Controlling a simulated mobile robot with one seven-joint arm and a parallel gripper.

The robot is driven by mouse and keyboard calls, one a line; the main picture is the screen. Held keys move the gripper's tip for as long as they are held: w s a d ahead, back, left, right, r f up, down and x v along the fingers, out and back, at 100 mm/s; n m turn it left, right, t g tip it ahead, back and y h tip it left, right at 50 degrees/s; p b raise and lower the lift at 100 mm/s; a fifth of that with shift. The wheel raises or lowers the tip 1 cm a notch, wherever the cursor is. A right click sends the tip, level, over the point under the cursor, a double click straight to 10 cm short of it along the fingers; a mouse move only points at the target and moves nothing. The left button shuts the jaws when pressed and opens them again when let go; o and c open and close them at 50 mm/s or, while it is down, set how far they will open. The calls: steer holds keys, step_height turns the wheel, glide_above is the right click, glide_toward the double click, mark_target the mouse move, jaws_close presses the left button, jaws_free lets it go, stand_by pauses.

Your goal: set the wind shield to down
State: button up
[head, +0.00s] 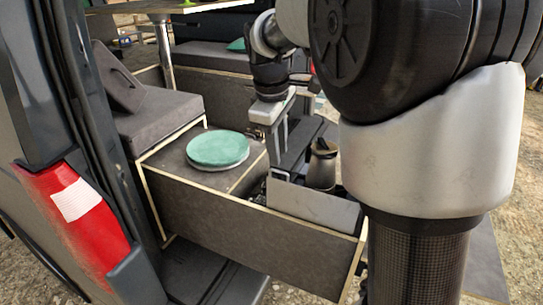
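A light grey upright panel (312,206), which looks like the wind shield, stands along the near side of the pulled-out drawer box (240,228). Its face is towards me, and what lies behind it is mostly hidden. My gripper (277,150) points down beyond the panel, above the far side of the box and left of a metal jug (322,166). It appears apart from the panel. Its fingertips are small and hard to make out against the dark parts behind, so I cannot tell whether it is open or shut.
A round green pad (218,149) lies on the box top at left. A grey cushioned bench (158,120) and a table leg (165,55) are behind it. The van's rear edge with a red tail light (75,215) is at left. My arm covers much of the right side.

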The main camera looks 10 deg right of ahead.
steer(key=f, duration=0.3)
steer(key=w+f, duration=0.1)
steer(key=f, duration=0.1)
steer(key=shift+d, duration=0.3)
steer(key=shift+s, duration=0.1)
jaws_close()
stand_by(1.0)
